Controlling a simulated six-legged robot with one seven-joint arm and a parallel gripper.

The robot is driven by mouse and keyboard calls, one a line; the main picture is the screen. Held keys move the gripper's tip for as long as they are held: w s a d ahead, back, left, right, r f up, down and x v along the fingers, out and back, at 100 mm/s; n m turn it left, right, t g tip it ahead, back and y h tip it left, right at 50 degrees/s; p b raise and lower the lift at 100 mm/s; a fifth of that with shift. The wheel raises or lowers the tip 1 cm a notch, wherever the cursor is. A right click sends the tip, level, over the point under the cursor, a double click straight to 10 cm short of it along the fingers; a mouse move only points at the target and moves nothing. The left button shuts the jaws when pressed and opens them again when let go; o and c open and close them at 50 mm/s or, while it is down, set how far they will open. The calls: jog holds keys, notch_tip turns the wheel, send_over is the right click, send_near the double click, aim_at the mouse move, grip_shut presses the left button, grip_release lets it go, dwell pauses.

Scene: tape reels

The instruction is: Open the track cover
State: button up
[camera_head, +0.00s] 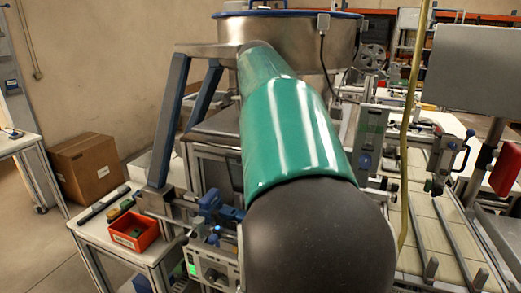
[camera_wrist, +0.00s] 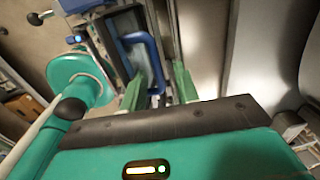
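In the wrist view, a blue bow-shaped handle (camera_wrist: 150,42) stands on a narrow dark panel (camera_wrist: 122,28) in a metal frame. This may be the track cover, but I cannot be sure. My gripper (camera_wrist: 159,88) shows two green fingers, apart, with a gap between them. They point toward the lower end of the handle; nothing is seen held, and contact cannot be told. In the head view my green and black arm covers the middle, so my gripper and the handle area are hidden there.
In the head view, a large metal drum (camera_head: 290,40) stands behind my arm. A red bin (camera_head: 133,232) sits on the left bench, and a cardboard box (camera_head: 87,165) stands on the floor. A track with rails (camera_head: 440,235) and a grey panel (camera_head: 478,68) are at right.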

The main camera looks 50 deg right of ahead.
jog(key=shift+r, duration=0.15)
notch_tip(320, 180, up, 14)
jog(key=a, duration=0.1)
jog(key=shift+s+a, duration=0.25)
dwell(0.3)
dwell(0.4)
jog(key=a+f+n+t, duration=0.3)
jog(key=a+f+n, duration=0.9)
jog(key=a+n, duration=0.4)
jog(key=s+a+f+n+t, duration=0.1)
jog(key=s+a+f+n, duration=0.2)
jog(key=a+f+n, duration=0.4)
jog(key=s+a+f+n+t+y, duration=0.1)
jog(key=s+a+f+n, duration=0.2)
jog(key=a+f+n, duration=0.4)
notch_tip(320, 180, down, 4)
jog(key=shift+f+n, duration=0.2)
jog(key=shift+n, duration=0.8)
jog(key=shift+a, duration=0.15)
